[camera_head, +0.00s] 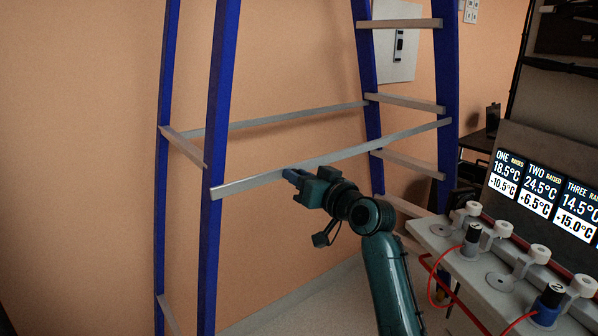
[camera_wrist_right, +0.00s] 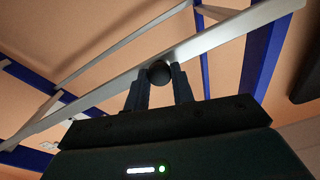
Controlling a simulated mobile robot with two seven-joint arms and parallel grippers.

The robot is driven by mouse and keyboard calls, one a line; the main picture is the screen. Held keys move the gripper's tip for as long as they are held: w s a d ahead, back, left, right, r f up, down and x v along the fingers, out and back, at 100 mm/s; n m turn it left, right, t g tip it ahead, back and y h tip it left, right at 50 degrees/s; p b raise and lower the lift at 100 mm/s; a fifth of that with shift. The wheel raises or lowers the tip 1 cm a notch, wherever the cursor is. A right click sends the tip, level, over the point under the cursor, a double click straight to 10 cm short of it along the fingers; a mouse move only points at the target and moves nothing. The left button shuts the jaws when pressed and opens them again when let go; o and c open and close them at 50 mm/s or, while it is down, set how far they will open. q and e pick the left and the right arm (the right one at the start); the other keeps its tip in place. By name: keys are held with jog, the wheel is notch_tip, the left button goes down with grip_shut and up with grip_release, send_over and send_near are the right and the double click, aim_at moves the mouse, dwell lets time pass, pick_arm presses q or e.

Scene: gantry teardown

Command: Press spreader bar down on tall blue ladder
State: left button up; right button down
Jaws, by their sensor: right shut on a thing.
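The tall blue ladder (camera_head: 214,150) stands open in front of the orange wall. A pale grey spreader bar (camera_head: 395,136) runs along its near side, from the left blue leg up to the right one, slightly higher at the right. A second bar (camera_head: 290,117) runs along the far side. My right gripper (camera_head: 292,177) is at the near bar's underside, around its middle. In the right wrist view its fingers (camera_wrist_right: 159,80) are shut on a dark round knob (camera_wrist_right: 159,72) against the near bar (camera_wrist_right: 225,32). My left gripper is not in view.
At the right stands a pale bench (camera_head: 465,262) with several fixtures, dark-topped posts and red cables. A temperature display (camera_head: 540,195) is behind it. A wall panel (camera_head: 398,45) hangs behind the ladder. The floor under the ladder looks clear.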

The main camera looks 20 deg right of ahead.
jog(key=shift+f, duration=0.2)
jog(key=c, duration=1.2)
grip_release()
jog(key=shift+r, duration=0.1)
jog(key=b+v, duration=0.2)
jog(key=v, duration=1.1)
jog(key=shift+s, duration=0.1)
